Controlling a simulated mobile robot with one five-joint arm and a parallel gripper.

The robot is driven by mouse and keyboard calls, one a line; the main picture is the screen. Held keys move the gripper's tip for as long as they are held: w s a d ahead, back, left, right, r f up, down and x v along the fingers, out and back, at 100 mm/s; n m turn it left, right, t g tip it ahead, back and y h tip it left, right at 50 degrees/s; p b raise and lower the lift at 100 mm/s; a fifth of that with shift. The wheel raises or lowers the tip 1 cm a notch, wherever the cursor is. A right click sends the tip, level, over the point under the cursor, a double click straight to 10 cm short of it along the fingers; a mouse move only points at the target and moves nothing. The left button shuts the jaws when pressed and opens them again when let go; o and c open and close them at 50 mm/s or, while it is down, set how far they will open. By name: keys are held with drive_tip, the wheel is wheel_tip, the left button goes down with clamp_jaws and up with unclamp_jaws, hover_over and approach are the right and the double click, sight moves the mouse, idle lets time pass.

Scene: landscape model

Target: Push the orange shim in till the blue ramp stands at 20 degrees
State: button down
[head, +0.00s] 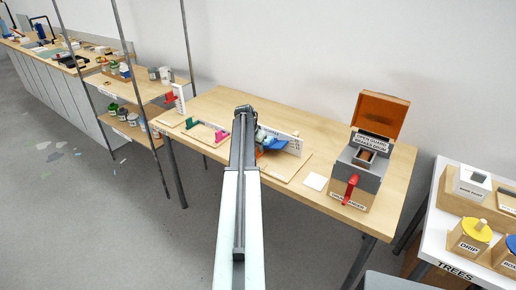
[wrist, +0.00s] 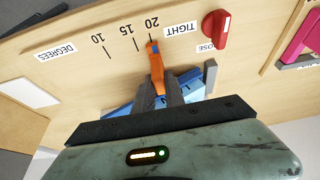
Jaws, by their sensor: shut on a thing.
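The orange shim (wrist: 157,67) lies between the two fingers of my gripper (wrist: 160,90) in the wrist view, and the gripper is shut on it. Its far tip is beside the mark under the printed 20 on the degrees scale (wrist: 128,42). The blue ramp (wrist: 192,87) shows on both sides of my fingers; its middle is hidden by the gripper, so its tilt cannot be read there. In the head view the blue ramp (head: 275,145) shows just right of my arm's end, which hides most of the shim.
A red knob (wrist: 215,28) stands by the TIGHT and LOOSE labels, near the shim. A pink piece (wrist: 300,40) is at the right. In the head view a grey box with a red lever (head: 350,186) stands right on the table (head: 220,102). A white card (head: 315,181) lies between.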

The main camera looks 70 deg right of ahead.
idle(0.6)
drive_tip(key=shift+s+a, duration=0.1)
drive_tip(key=shift+s, duration=0.1)
drive_tip(key=c, duration=1.4)
unclamp_jaws()
drive_tip(key=shift+r, duration=0.1)
drive_tip(key=p+v, duration=0.7)
drive_tip(key=shift+r, duration=0.25)
drive_tip(key=shift+a, duration=0.1)
